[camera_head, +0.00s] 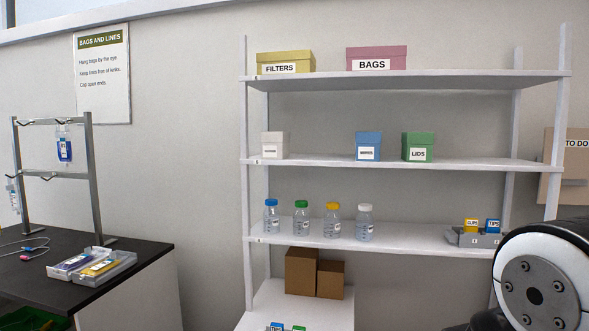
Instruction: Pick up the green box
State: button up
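The green box (418,147) is a small lidded box with a white label reading LIDS. It stands upright on the second shelf from the top, right of the blue box (368,146), with a gap between them. Part of my arm shows at the lower right, well below and to the right of the green box. My gripper is not visible in the head view.
The white shelf unit (405,163) also holds a white box (275,145), a yellow FILTERS box (285,62) and a pink BAGS box (377,58). Several capped bottles (332,220) stand one shelf below. A dark table (135,258) is at left.

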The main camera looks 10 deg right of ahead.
aim_at(417, 147)
jog(key=i+j, duration=1.05)
